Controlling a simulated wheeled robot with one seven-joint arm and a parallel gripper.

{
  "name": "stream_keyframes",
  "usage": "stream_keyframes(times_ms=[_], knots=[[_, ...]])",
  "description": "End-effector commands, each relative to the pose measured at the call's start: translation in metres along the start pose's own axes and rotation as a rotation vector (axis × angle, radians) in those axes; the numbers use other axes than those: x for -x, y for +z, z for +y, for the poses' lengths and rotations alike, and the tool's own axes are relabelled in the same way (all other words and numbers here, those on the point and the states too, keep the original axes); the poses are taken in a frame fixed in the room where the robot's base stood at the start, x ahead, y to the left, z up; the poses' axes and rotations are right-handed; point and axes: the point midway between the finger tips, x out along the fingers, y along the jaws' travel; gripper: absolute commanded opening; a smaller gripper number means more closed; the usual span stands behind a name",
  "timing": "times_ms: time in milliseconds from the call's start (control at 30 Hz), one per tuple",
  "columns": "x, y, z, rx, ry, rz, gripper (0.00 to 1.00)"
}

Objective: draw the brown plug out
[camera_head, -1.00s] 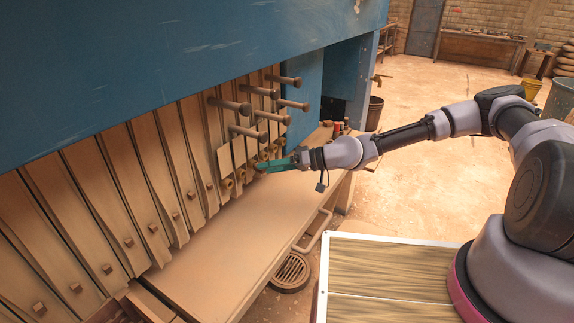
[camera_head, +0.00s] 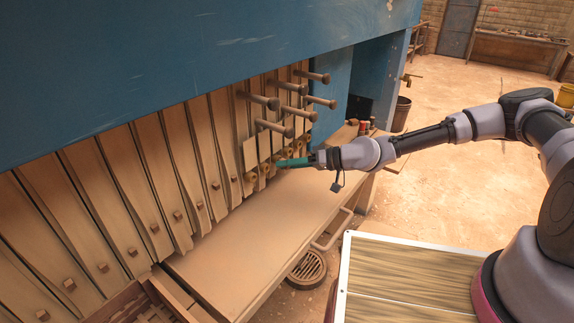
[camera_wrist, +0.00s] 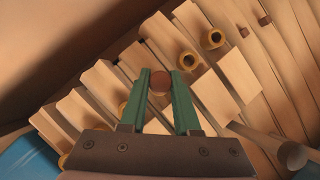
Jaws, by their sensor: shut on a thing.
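The brown plug (camera_wrist: 161,81) shows as a round brown end between the green fingertips in the wrist view. My gripper (camera_wrist: 160,83) is shut on it, one finger on each side. How far the plug sits in its hole is hidden behind its own end and the fingers. In the head view my gripper (camera_head: 281,163) reaches from the right to the row of outlets low on the press plates. The plug cannot be made out clearly there.
Yellow-rimmed outlets, such as one at upper right (camera_wrist: 213,39), flank the plug. Several rods (camera_head: 274,127) stick out above my gripper. A tan shelf (camera_head: 270,215) runs below the plates. Small items (camera_head: 362,126) stand at its far end.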

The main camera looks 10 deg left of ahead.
Motion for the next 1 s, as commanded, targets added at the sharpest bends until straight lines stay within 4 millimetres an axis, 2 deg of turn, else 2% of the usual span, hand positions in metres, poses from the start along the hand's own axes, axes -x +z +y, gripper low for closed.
stream_keyframes(times_ms=[1000], knots=[[0.036,0.020,-0.004,0.000,0.000,0.000,0.00]])
